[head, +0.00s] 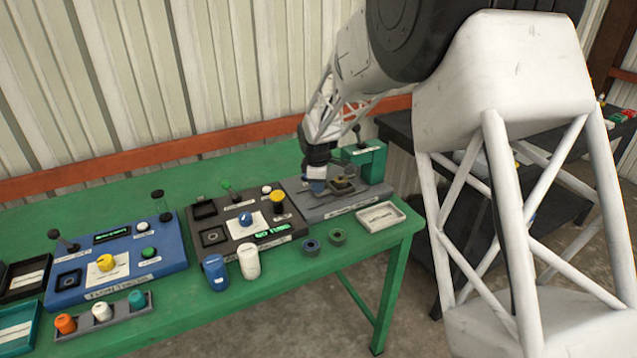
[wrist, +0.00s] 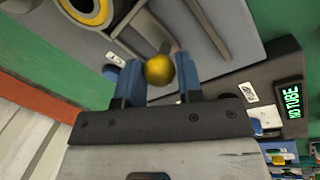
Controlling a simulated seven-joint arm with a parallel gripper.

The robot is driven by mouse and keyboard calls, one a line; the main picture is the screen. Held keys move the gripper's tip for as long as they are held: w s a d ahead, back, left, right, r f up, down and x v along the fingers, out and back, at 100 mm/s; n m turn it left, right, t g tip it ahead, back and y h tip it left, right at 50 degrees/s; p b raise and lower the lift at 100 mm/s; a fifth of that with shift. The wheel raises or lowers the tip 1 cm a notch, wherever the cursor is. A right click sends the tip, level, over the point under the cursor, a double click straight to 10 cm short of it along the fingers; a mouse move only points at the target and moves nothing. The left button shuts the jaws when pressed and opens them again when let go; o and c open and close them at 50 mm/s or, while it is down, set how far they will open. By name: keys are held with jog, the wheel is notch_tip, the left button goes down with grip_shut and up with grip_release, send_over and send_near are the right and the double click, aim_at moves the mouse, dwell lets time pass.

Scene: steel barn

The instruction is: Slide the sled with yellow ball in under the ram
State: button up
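The sled (head: 343,187) is a dark plate with a yellowish part, on the grey station (head: 322,203) at the table's right end. The ram stands in a green frame (head: 368,160) at the station's back right; the sled is in front and left of it. My gripper (head: 318,185) is low over the station at the sled's left side. A yellow ring (wrist: 90,10) in a grey body is at top left.
A black station (head: 240,225) and a blue station (head: 120,262) stand to the left on the green table. White and blue canisters (head: 248,262) stand in front of the black station.

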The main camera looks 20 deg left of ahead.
grip_shut()
jog(key=shift+w+d, duration=1.25)
jog(key=o, duration=0.7)
grip_release()
jog(key=shift+s+d+r, duration=0.1)
jog(key=shift+s+r, duration=0.15)
jog(key=shift+r, duration=1.05)
jog(key=shift+s+r, duration=0.25)
jog(key=shift+r, duration=1)
jog(key=shift+s+d+r, duration=0.1)
jog(key=shift+s+r, duration=0.15)
jog(key=shift+r, duration=1.05)
